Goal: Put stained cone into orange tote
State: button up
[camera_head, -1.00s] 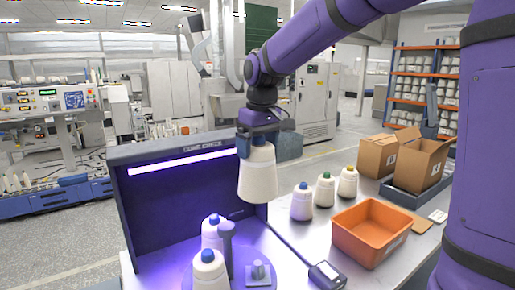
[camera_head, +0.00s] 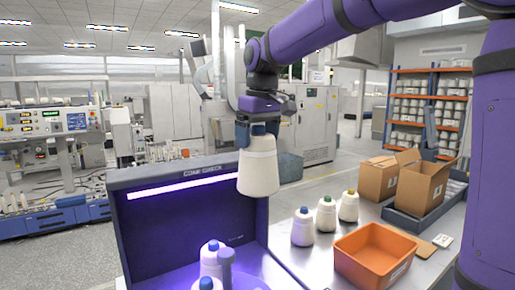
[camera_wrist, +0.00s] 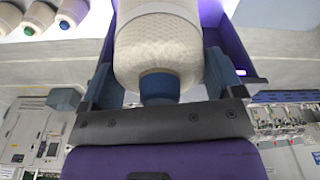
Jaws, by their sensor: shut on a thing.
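My gripper (camera_head: 257,128) is shut on a cream yarn cone (camera_head: 258,168) with a blue tip and holds it upright in the air, in front of the light booth. In the wrist view the held cone (camera_wrist: 158,45) sits between the two fingers, its blue tip (camera_wrist: 159,88) towards the palm. No stain shows clearly on the side in view. The orange tote (camera_head: 375,254) stands on the table to the lower right, apart from the cone, and looks empty.
Three cones, blue-tipped (camera_head: 303,228), green-tipped (camera_head: 326,213) and yellow-tipped (camera_head: 348,206), stand left of and behind the tote. The dark booth (camera_head: 180,215) has more cones at its front.

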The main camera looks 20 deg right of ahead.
jog(key=shift+r, duration=5.7)
jog(key=shift+f, duration=0.1)
